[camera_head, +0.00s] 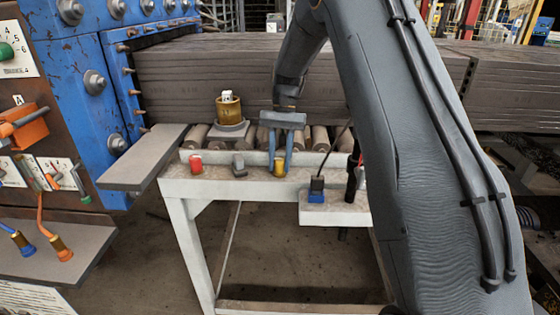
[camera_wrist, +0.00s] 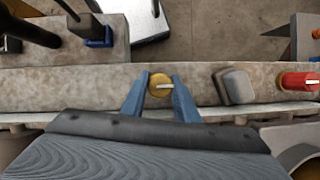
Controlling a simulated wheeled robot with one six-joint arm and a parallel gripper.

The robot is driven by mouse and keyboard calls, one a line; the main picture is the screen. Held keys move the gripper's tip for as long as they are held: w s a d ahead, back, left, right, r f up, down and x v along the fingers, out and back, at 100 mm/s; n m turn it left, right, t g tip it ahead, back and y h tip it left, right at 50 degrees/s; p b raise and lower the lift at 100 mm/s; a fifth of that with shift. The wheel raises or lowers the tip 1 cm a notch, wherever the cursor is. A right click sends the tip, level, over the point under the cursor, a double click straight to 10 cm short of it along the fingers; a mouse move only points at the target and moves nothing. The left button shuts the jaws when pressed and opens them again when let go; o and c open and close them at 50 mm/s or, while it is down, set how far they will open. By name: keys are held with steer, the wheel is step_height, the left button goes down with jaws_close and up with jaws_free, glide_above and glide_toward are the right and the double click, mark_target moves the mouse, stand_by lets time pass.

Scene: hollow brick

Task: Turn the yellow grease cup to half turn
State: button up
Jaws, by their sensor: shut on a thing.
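The yellow grease cup (camera_head: 280,167) stands on the pale ledge of the bench, between a grey block and a blue-based part. My gripper (camera_head: 280,160) reaches down over it with its blue fingers on either side. My gripper's fingers (camera_wrist: 159,92) are shut on the cup from both sides. Any scale around the cup cannot be made out.
On the same ledge (camera_head: 225,187) stand a red cup (camera_head: 196,164) and a grey block (camera_head: 239,165). A blue-based part (camera_head: 316,190) sits on a lower shelf to the right. A larger brass cup (camera_head: 229,107) stands behind, near the rollers.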

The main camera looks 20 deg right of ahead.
stand_by(0.3)
steer(key=o, duration=1.1)
steer(key=shift+c, duration=0.2)
steer(key=shift+r, duration=0.1)
steer(key=b+v, duration=0.2)
steer(key=v, duration=0.5)
steer(key=shift+d+r+b, duration=0.15)
steer(key=shift+r+b, duration=0.15)
steer(key=shift+w, duration=0.1)
